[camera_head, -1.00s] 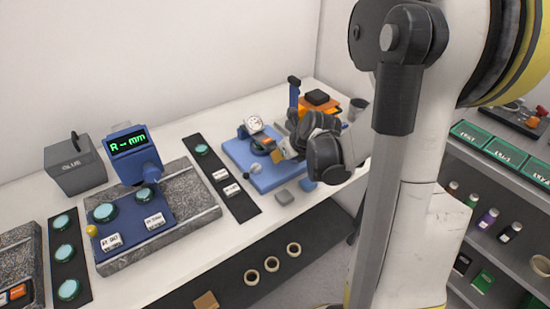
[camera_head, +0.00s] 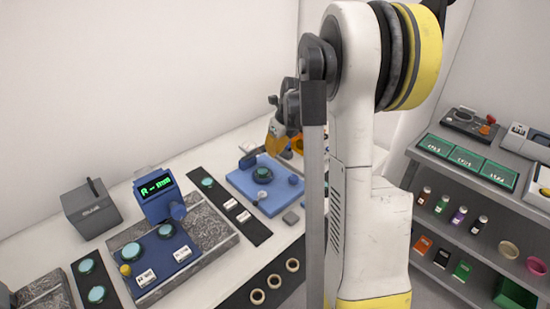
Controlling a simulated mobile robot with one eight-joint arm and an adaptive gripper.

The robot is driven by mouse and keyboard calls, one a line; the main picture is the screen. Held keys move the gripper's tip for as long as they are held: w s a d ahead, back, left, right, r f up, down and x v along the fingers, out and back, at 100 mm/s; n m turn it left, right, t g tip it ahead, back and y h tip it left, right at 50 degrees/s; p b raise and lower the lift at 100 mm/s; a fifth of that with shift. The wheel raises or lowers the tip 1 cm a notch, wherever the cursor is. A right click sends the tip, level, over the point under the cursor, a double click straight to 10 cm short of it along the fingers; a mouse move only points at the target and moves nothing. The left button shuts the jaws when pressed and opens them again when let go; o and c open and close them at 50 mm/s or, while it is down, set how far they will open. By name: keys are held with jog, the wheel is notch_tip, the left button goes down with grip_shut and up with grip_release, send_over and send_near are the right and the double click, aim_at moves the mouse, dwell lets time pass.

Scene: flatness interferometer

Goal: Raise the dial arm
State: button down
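A blue base plate (camera_head: 243,184) lies on the white bench, with a round teal-topped disc (camera_head: 262,174) on it. A blue upright part (camera_head: 250,157) stands at the plate's back left. My gripper (camera_head: 271,152) is above the back of the plate, pointing down, with tan finger parts showing. A small pale part shows by the fingers, and I cannot tell whether it is the dial. The dial arm is not clearly visible, and my arm hides the area to the right. I cannot tell whether the fingers are open or shut on anything.
A blue display unit (camera_head: 157,194) with green text stands on a granite slab (camera_head: 217,240) at left. Shelves (camera_head: 440,220) stand at right.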

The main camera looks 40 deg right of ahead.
jog(key=shift+w+r+p, duration=0.45)
jog(key=shift+w+r, duration=0.4)
jog(key=shift+r, duration=0.15)
